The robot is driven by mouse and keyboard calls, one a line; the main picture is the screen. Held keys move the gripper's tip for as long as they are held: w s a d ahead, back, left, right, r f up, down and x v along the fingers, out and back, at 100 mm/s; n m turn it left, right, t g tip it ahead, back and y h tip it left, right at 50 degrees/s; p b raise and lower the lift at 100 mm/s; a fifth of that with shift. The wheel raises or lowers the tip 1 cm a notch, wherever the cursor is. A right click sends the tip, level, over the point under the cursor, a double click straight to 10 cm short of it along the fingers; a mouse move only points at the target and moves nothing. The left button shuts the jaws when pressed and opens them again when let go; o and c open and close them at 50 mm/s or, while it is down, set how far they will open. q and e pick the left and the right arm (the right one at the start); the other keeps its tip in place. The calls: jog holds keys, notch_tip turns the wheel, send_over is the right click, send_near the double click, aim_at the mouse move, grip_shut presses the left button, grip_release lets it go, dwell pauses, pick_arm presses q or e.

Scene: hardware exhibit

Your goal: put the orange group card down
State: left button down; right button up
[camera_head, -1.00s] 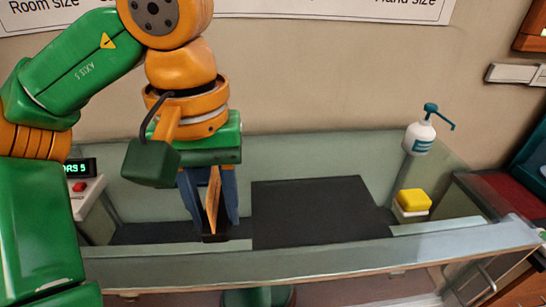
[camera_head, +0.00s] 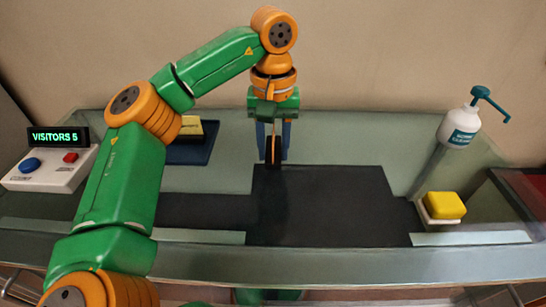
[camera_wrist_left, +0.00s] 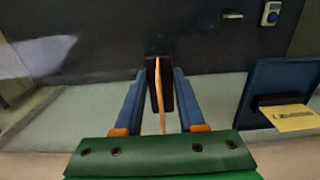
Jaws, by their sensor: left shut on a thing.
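My left gripper (camera_head: 273,158) is shut on the orange group card, held upright and nearly edge-on near the back edge of the black mat (camera_head: 335,210). In the left wrist view the card (camera_wrist_left: 162,98) is a thin orange strip between the dark finger pads of the gripper (camera_wrist_left: 160,85). My right gripper is not in view.
A blue tray (camera_head: 188,154) with a yellow card (camera_head: 192,128) stands left of the gripper. A visitor counter box (camera_head: 45,172) with buttons is at the far left. A pump bottle (camera_head: 460,125) and a yellow sponge (camera_head: 445,205) stand at the right. The mat is bare.

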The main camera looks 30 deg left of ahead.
pick_arm(q)
jog(key=shift+s+f, duration=0.25)
jog(key=shift+f, duration=0.65)
jog(key=shift+s, duration=0.2)
jog(key=shift+w+f, duration=0.15)
jog(key=shift+f, duration=0.15)
jog(key=c, duration=0.5)
grip_release()
jog(key=shift+r, duration=0.1)
